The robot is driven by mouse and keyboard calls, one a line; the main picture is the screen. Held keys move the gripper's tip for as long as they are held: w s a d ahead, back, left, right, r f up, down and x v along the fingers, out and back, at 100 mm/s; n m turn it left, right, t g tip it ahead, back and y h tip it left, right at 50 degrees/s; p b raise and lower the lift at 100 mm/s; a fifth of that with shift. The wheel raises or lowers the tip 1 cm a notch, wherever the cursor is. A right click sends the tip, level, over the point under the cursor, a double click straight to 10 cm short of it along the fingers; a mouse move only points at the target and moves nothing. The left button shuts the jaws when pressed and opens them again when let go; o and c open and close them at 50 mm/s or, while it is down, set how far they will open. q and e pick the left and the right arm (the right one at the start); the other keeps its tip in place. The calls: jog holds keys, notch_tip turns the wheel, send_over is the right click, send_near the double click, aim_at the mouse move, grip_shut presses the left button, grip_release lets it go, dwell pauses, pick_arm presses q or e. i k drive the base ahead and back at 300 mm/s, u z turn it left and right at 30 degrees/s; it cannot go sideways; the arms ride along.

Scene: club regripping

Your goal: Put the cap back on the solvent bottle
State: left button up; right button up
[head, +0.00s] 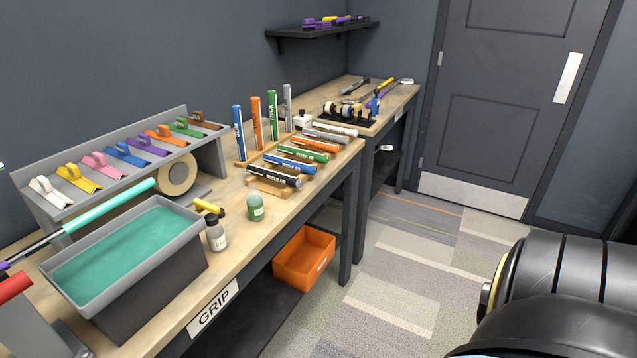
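A small bottle of green liquid (255,208) stands upright on the workbench near its front edge. Its top looks pale, and I cannot tell whether it is open. A second small bottle (216,236), with a dark top and a pale label, stands to its left, beside the grey tray. The labels are too small to read, so I cannot tell which bottle holds the solvent. I cannot make out a loose cap. Neither gripper shows in the head view.
A grey tray (188,246) with a teal surface stands at the left, with a teal-gripped club shaft (112,205) above it. An orange bin (304,258) sits below.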

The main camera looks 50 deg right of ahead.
aim_at(256, 212)
jog(key=z, duration=0.3)
jog(key=k, duration=0.6)
jog(key=z, duration=0.25)
jog(key=i, duration=0.6)
jog(key=z, duration=0.55)
